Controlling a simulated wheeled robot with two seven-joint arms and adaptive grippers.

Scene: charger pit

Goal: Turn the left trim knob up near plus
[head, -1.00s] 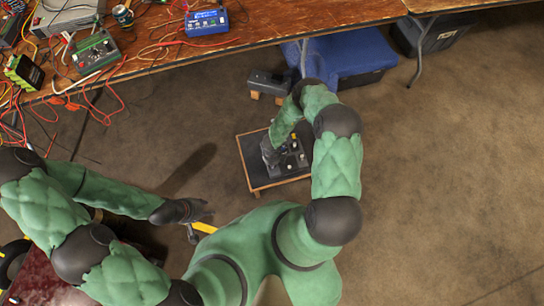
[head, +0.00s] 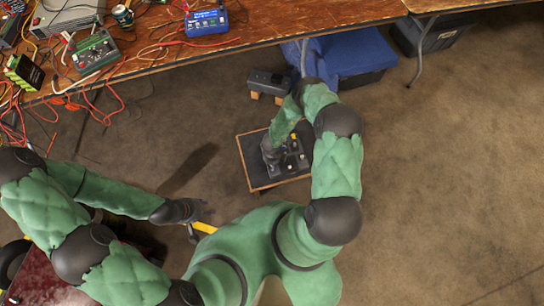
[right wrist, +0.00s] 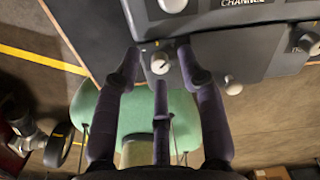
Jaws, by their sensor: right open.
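The dark control box (head: 297,163) with pale knobs lies on a low wood-edged board in the head view. My right gripper (head: 270,152) is over its left part. In the right wrist view my right gripper (right wrist: 160,75) is open, with its dark fingers spread around a small white round knob (right wrist: 159,64) that has a dark pointer mark. I cannot tell whether any finger touches the knob. Plus or minus marks are not readable. My left gripper (head: 185,211) hangs low at the left, far from the box; its fingers are too small to judge.
Other pale knobs sit near: one (right wrist: 233,86) at the right and one (right wrist: 173,5) above, by the "CHANNEL" lettering. A wooden workbench (head: 280,22) with cables and devices runs along the back. Floor at the right is clear.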

